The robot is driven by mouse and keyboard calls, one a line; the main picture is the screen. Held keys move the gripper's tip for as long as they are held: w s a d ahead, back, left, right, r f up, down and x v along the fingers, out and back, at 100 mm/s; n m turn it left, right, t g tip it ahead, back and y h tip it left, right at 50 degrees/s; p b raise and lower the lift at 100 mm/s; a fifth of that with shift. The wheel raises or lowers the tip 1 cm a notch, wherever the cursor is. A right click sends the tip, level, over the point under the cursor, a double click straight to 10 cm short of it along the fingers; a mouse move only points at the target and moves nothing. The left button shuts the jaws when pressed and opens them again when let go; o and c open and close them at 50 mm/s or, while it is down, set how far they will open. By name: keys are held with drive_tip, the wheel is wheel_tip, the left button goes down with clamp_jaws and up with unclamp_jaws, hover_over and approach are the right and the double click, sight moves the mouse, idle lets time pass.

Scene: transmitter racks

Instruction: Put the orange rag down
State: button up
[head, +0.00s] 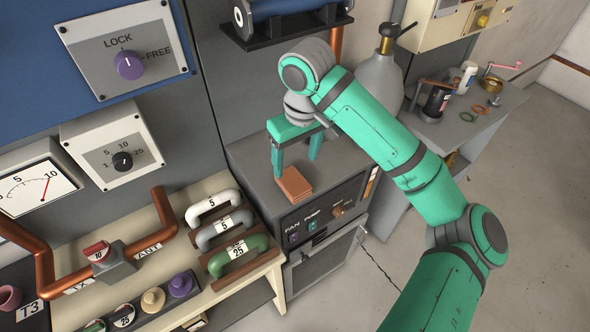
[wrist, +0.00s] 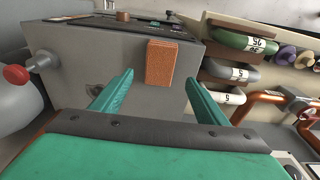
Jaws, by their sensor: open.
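The orange rag (head: 295,184) lies folded as a small flat stack on top of the grey fan-and-pump cabinet (head: 250,158), near its front left edge. It also shows in the wrist view (wrist: 161,62), beyond the fingertips. My gripper (head: 296,158) is open and empty above the cabinet top, just behind the rag in the head view. Its two green fingers also show apart in the wrist view (wrist: 160,85), with nothing between them. I cannot tell the exact height of the fingertips over the cabinet top.
A grey gas cylinder (head: 379,78) stands behind my arm. A bench with several handles, including a green one (head: 238,256), is left of the cabinet. A side table (head: 480,125) with bottles and rings is at right. The floor beyond is clear.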

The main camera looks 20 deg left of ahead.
wheel_tip(320, 180, up, 3)
drive_tip(key=shift+s+d+r, duration=0.1)
drive_tip(key=shift+d, duration=0.05)
idle(0.6)
